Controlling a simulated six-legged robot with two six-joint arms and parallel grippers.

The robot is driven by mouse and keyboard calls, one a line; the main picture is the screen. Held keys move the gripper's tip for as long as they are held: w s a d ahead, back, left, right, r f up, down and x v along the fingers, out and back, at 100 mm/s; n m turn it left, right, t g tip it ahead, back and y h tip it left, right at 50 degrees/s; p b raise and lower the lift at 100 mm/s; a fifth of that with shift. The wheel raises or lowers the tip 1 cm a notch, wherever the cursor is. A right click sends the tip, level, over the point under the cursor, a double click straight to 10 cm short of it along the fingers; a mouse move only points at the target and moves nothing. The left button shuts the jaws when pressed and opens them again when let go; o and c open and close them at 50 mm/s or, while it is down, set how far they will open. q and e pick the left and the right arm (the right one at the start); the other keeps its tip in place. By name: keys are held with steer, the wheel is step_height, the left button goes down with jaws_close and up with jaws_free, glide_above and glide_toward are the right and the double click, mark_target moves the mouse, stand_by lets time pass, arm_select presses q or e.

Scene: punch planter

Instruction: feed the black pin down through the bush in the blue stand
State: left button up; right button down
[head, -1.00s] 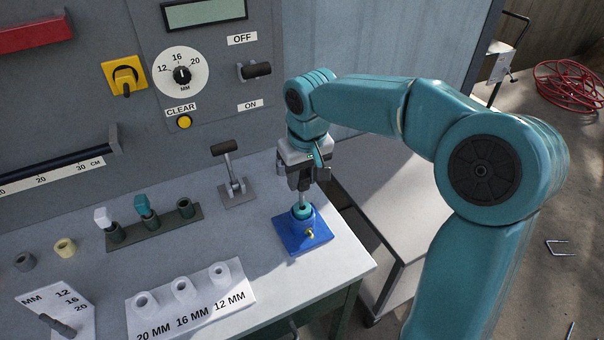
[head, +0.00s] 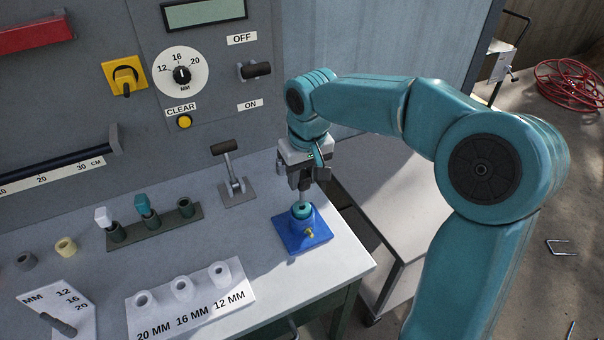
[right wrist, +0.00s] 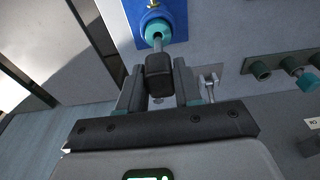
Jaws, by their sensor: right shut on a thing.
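The blue stand (head: 303,236) sits near the right end of the bench, with a teal bush (head: 302,212) upright in it and a brass screw on its front. My right gripper (head: 304,184) is above the stand, shut on the black pin. In the right wrist view, the pin's black head (right wrist: 159,76) is between the fingers, and its thin grey shank points to the opening of the bush (right wrist: 158,28). The shank's tip appears to be at the hole; how deep it is, I cannot tell. My left gripper is not in view.
A dark rack (head: 155,226) with several sockets and a grey lever (head: 232,178) stand left of the stand. A white block of sized holders (head: 190,302) is at the front. A control panel rises behind. The bench's right edge is close to the stand.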

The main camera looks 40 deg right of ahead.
mark_target(302, 206)
steer(key=shift+f, duration=0.1)
stand_by(0.6)
steer(key=shift+f+b, duration=0.35)
steer(key=shift+f+b, duration=2.45)
steer(key=shift+f, duration=0.65)
steer(key=c, duration=0.7)
jaws_free()
steer(key=r, duration=0.5)
steer(key=s+r+p, duration=0.1)
steer(key=r, duration=0.4)
steer(key=s+r+p, duration=0.1)
steer(key=r, duration=0.5)
steer(key=shift+s+a+r, duration=0.1)
steer(key=shift+s+a, duration=0.1)
steer(key=shift+a, duration=0.15)
